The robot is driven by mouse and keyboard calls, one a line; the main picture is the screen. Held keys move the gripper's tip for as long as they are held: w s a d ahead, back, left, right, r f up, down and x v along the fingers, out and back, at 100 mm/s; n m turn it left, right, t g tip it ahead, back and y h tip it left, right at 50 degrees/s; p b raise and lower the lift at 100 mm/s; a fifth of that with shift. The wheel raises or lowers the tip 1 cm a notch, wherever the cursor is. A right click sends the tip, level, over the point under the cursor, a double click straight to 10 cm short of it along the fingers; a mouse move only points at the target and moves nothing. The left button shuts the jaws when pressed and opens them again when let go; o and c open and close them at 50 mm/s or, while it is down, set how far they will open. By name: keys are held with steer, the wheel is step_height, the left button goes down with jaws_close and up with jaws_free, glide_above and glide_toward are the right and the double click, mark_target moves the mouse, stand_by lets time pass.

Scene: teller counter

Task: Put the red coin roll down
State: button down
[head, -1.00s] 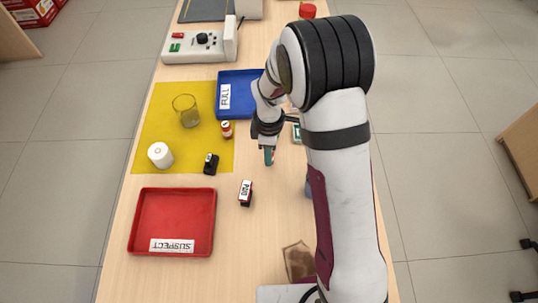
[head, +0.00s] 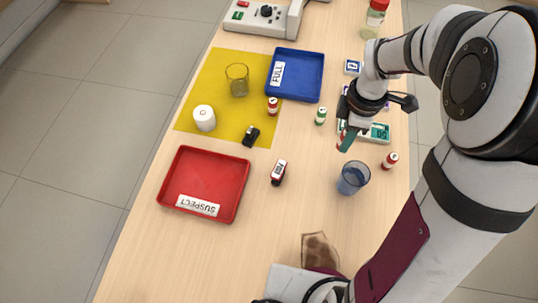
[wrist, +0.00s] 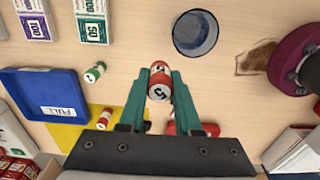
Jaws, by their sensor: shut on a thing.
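My gripper (head: 345,142) is shut on a red coin roll (wrist: 159,84), which sits between the two teal fingertips in the wrist view. In the head view only a small part of this roll shows at the fingertips, left of the green banknote bundle and above the blue cup. I cannot tell whether the roll touches the counter. Another red roll (head: 272,106) stands on the yellow mat, and it also shows in the wrist view (wrist: 105,119). A third red roll (head: 390,160) stands at the right. A green roll (head: 321,116) stands left of my gripper.
The blue cup (head: 353,178) stands close to my gripper. Banknote bundles (head: 377,132) lie behind it. The blue FULL tray (head: 318,97), yellow mat (head: 205,75), red SUSPECT tray (head: 172,170) and PAID stamp (head: 279,172) are to the left. Bare counter lies between stamp and cup.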

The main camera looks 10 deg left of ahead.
steer(key=s+a+n, duration=0.3)
steer(key=a+n, duration=0.2)
steer(key=a, duration=0.8)
steer(key=n, duration=0.4)
glide_above(206, 184)
steer(key=f, duration=0.6)
steer(key=shift+w+d+f, duration=0.1)
steer(key=shift+d, duration=0.1)
steer(key=f, duration=0.4)
steer(key=shift+a, duration=0.25)
steer(key=shift+f, duration=0.15)
steer(key=shift+f, duration=0.1)
steer(key=c, duration=0.6)
jaws_free()
